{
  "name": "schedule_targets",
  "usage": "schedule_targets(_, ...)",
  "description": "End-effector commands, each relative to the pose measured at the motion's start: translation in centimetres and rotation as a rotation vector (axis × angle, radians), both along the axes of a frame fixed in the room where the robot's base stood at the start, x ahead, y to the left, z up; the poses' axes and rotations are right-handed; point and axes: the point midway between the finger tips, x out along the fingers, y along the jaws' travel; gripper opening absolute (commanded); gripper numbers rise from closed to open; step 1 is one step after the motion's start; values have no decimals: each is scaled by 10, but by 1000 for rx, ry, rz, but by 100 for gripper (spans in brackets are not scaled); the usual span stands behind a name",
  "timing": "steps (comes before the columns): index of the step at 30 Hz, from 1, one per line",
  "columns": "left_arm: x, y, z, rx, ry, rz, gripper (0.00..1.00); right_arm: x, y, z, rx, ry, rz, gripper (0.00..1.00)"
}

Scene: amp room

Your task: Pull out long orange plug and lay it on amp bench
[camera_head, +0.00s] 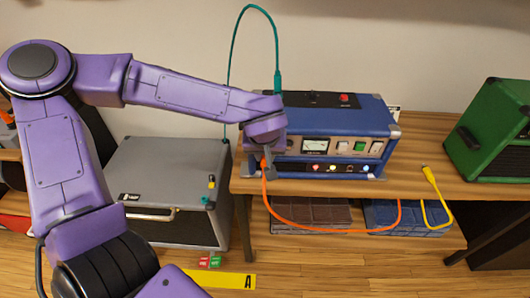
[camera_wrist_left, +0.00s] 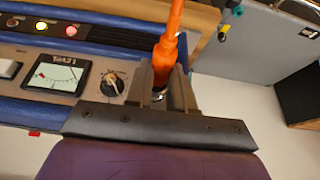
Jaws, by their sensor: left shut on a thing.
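The orange plug (camera_head: 264,163) is at the left end of the front of the blue amp (camera_head: 372,128). Its orange cable hangs below the bench edge and loops right. My left gripper (camera_head: 267,172) is shut on the plug there, with the purple arm above hiding part of the amp. In the left wrist view, the orange plug (camera_wrist_left: 171,42) stands up between the fingers of the gripper (camera_wrist_left: 163,82), beside the amp's dial and meter. The wooden amp bench (camera_head: 425,150) is under the amp. My right gripper is not in view.
A teal plug (camera_head: 278,82) stands in the amp's top, its cable arching left. A yellow plug (camera_head: 430,174) lies on the bench's front edge. A green amp (camera_head: 495,130) stands at right, a grey amp (camera_head: 165,172) at lower left. Bench between blue and green amps is largely bare.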

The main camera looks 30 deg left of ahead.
Motion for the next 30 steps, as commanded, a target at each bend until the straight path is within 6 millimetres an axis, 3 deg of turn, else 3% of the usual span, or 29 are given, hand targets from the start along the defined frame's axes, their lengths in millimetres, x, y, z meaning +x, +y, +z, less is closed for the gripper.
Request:
schedule_targets(21,-31,-20,-2,0,2,-3,0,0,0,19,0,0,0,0)
schedule_targets(30,-35,-22,-3,-1,2,-1,0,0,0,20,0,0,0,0)
